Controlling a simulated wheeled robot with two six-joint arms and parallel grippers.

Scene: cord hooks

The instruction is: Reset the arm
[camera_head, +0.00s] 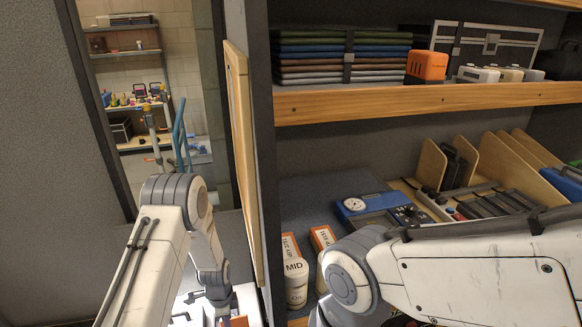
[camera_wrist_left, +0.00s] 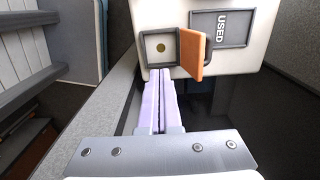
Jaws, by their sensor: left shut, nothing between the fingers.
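My left arm (camera_head: 158,255) comes in from the left in the head view, bends at a grey elbow and reaches down toward the bottom edge, where its gripper cannot be made out. In the left wrist view my left gripper (camera_wrist_left: 159,82) has its two pale purple fingers shut together with nothing between them. The fingertips point at the lower edge of a white panel (camera_wrist_left: 259,20); whether they touch it I cannot tell. My right arm (camera_head: 470,275) crosses the lower right of the head view; its gripper is out of sight.
The panel has a small framed recess with a gold disc (camera_wrist_left: 160,47), an orange flap (camera_wrist_left: 194,52) and a dark plate marked USED (camera_wrist_left: 221,27). A wooden-edged shelf (camera_head: 430,98) and a blue gauge device (camera_head: 372,208) stand right.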

